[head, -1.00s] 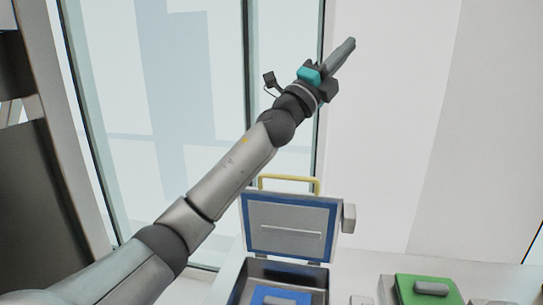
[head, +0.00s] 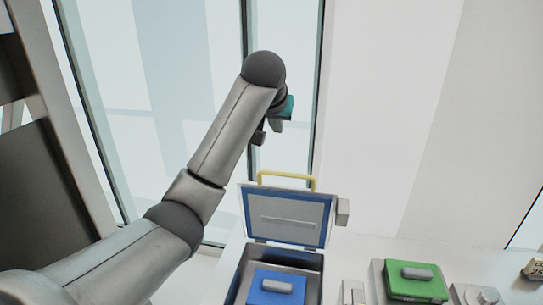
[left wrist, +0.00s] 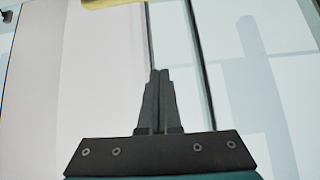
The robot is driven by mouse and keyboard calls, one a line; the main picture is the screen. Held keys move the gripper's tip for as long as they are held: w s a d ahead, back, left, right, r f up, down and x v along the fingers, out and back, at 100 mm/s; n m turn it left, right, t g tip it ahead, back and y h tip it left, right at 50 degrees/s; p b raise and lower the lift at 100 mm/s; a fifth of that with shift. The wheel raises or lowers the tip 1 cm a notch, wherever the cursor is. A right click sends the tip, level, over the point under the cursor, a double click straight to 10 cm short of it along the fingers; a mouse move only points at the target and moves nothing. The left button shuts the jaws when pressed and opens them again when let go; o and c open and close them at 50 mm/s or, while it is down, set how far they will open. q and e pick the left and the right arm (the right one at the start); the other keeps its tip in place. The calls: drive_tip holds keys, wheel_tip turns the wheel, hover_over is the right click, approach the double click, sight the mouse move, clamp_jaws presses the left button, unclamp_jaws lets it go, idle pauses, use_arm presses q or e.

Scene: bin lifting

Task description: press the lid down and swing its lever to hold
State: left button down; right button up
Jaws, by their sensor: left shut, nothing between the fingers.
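A grey bin (head: 236,283) stands on the pale surface at the bottom middle of the head view. Its lid (head: 287,218) is upright and open, with a blue border, a yellow handle (head: 286,174) on its top edge and a grey block (head: 343,212) at its right side. I cannot tell whether this block is the lever. My left gripper shows in the left wrist view (left wrist: 158,76) with its fingers together and empty. In the head view my wrist is above the lid, apart from it, and the fingertips are mostly hidden. My right gripper is not in view.
A blue block with a grey grip (head: 277,286) lies inside the bin. A green block (head: 415,281) sits on a grey holder to the right, with a grey round-topped part (head: 477,297) beside it. A glass window and pale wall stand behind.

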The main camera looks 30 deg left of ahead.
use_arm(q)
drive_tip(key=shift+g+h, duration=0.3)
drive_tip(key=shift+g, duration=0.3)
drive_tip(key=shift+w+d+f+p, duration=0.2)
drive_tip(key=shift+f+p, duration=0.6)
drive_tip(key=shift+f, duration=1.7)
drive_tip(key=shift+w+a+f+p, duration=0.2)
drive_tip(key=shift+f+p, duration=0.6)
drive_tip(key=shift+f, duration=1.7)
drive_tip(key=shift+s+d+f, duration=0.1)
drive_tip(key=shift+s+d, duration=0.1)
drive_tip(key=shift+d, duration=0.05)
drive_tip(key=shift+f, duration=0.1)
